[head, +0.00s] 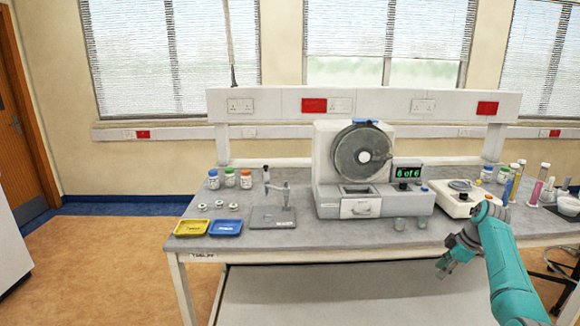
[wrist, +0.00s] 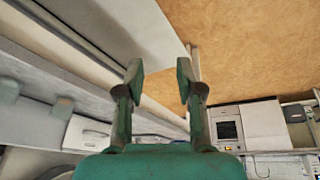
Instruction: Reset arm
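My gripper (head: 445,266) is at the lower right of the head view, in front of the bench's front edge and below the level of its top. In the wrist view its two fingers (wrist: 160,82) stand apart with nothing between them, so it is open and empty. My teal arm reaches in from the lower right corner of the head view. No object touches the gripper.
The grey bench (head: 285,243) carries a drum machine (head: 330,155) reading "6 of 6", a balance (head: 452,205), a yellow tray (head: 191,228), a blue tray (head: 226,228), and several bottles. Floor at left is clear.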

